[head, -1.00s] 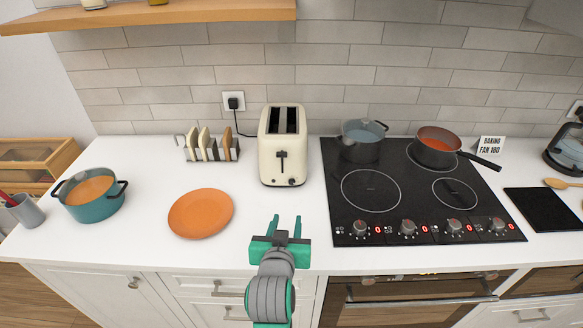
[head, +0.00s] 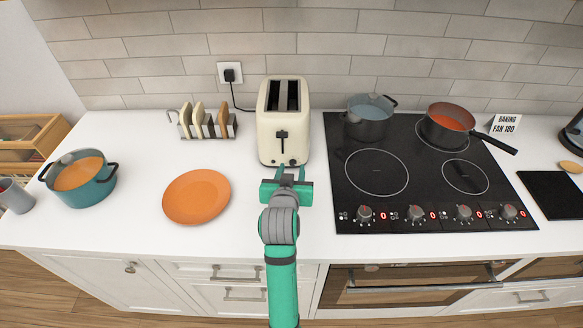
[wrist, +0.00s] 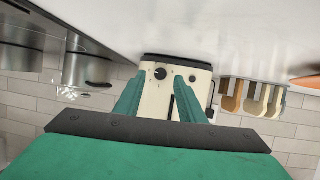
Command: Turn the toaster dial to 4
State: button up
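The cream toaster (head: 269,143) stands against the back of the white counter, its dark lever (head: 281,138) on the front face. The dial (wrist: 160,73) is a small dark round knob low on that front face, seen upside down in the wrist view. It is small near the toaster's lower front edge in the head view (head: 293,162); its setting is too small to read. My gripper (head: 291,170) is open and empty just in front of the toaster. In the wrist view its two fingers (wrist: 157,82) lie on either side of the dial, apparently not touching it.
An orange plate (head: 197,196) lies left of my gripper, with a toast rack (head: 206,131) behind it. A teal pot (head: 91,193) stands far left. The black cooktop (head: 345,204) with pans is close on the right. A power cord runs from the outlet (head: 230,73) behind the toaster.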

jog(key=shift+x, duration=1.05)
grip_shut()
jog(key=m+y, duration=0.2)
jog(key=shift+d+m, duration=0.3)
jog(key=m+y, duration=0.2)
jog(key=m, duration=0.1)
jog(key=shift+d+f+m+y, duration=0.15)
jog(key=shift+d+m+y, duration=0.1)
jog(key=shift+m+y, duration=0.15)
grip_release()
